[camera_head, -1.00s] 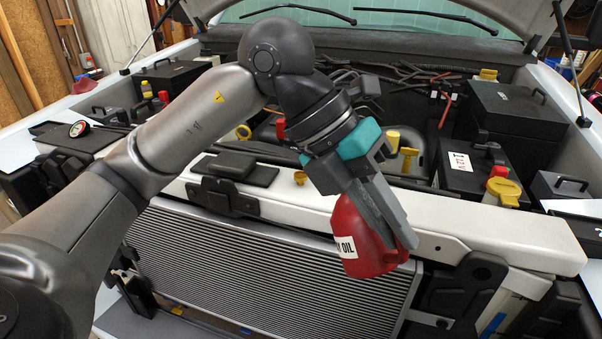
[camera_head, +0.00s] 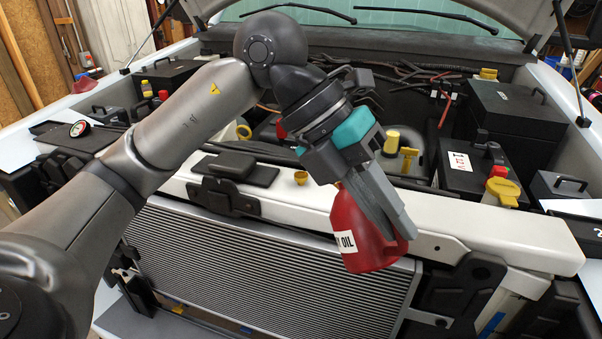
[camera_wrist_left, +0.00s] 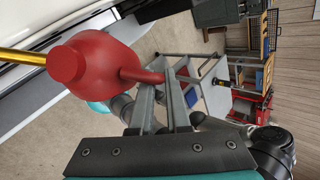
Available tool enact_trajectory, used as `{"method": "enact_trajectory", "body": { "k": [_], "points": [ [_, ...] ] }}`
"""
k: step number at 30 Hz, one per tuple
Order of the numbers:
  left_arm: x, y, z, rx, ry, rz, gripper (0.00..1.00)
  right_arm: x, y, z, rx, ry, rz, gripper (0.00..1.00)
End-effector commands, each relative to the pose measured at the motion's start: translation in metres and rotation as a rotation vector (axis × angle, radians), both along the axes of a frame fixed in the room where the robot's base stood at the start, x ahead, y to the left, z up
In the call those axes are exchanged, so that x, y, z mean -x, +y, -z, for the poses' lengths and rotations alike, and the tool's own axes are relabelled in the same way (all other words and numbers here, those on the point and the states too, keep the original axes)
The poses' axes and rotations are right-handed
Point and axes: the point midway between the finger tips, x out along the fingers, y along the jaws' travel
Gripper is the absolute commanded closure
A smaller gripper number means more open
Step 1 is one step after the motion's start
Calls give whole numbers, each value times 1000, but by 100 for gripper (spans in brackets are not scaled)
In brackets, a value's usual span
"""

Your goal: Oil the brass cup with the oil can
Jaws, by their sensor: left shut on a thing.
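The oil can (camera_head: 362,240) is red with a white label reading OIL. My left gripper (camera_head: 398,226) is shut on its handle and holds it in the air in front of the white front crossmember. In the left wrist view the can's red body (camera_wrist_left: 95,62) and its long brass spout (camera_wrist_left: 22,57) show, the spout pointing left. A small brass cup (camera_head: 301,177) sits on top of the crossmember, to the left of the can and apart from it. The spout is hidden in the head view. My right gripper is in neither view.
The radiator (camera_head: 270,265) lies below the crossmember (camera_head: 465,232). A black pad (camera_head: 236,170) is left of the cup. Yellow caps (camera_head: 503,190) and a black battery box (camera_head: 468,165) stand behind the crossmember at right. The engine bay is crowded.

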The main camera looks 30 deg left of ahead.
Motion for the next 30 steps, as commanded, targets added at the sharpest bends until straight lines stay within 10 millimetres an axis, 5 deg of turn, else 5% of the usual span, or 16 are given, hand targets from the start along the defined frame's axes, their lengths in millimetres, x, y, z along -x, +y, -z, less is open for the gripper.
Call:
{"method": "enact_trajectory", "body": {
  "k": [30],
  "points": [
    [0,-1,1,2,-5,3,100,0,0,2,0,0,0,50]
  ]
}}
